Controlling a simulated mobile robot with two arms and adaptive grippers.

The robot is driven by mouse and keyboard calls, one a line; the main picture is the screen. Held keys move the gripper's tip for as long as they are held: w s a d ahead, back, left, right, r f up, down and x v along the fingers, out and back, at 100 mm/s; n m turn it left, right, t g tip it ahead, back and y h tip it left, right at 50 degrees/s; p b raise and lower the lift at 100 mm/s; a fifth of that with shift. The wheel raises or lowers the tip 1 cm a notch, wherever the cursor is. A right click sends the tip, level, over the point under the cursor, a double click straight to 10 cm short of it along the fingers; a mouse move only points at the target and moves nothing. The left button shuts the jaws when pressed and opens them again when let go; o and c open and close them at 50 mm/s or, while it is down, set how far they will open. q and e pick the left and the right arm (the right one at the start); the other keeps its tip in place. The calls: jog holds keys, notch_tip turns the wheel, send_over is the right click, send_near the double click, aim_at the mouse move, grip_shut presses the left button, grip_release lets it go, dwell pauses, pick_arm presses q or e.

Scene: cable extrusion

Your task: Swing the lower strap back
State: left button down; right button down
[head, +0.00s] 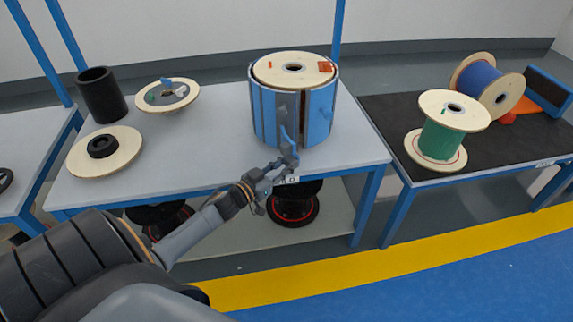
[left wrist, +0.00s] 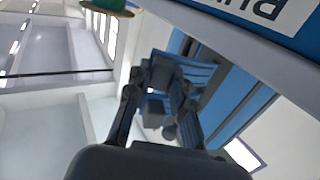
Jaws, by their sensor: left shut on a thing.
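A blue slatted drum casing (head: 263,115) stands upright on the grey table around a wooden cable reel (head: 294,69). A vertical gap shows in its front, with grey-blue strap parts beside it. My left gripper (head: 288,153) is at the lower front of the casing, near the table's front edge. It is shut on the lower strap (head: 285,136), whose end is partly hidden by the fingers. In the left wrist view the fingers close around a grey-blue piece (left wrist: 162,75), with blue slats behind. My right gripper is not in view.
The table (head: 215,130) also holds a black cylinder (head: 102,94) and two wooden reel discs (head: 105,151) at left. A dark-topped table (head: 390,118) at right holds a green spool (head: 441,135) and a blue spool (head: 487,82). Dark reels stand under the table.

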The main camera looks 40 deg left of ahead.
pick_arm(q)
jog(key=shift+w+a+r, duration=0.1)
jog(key=shift+a+r, duration=0.05)
jog(key=shift+a, duration=0.35)
jog(key=c, duration=1.2)
grip_release()
jog(key=shift+o, duration=0.2)
jog(key=shift+d, duration=0.1)
jog(key=s+a, duration=0.1)
jog(key=s, duration=1.1)
jog(key=shift+a, duration=0.4)
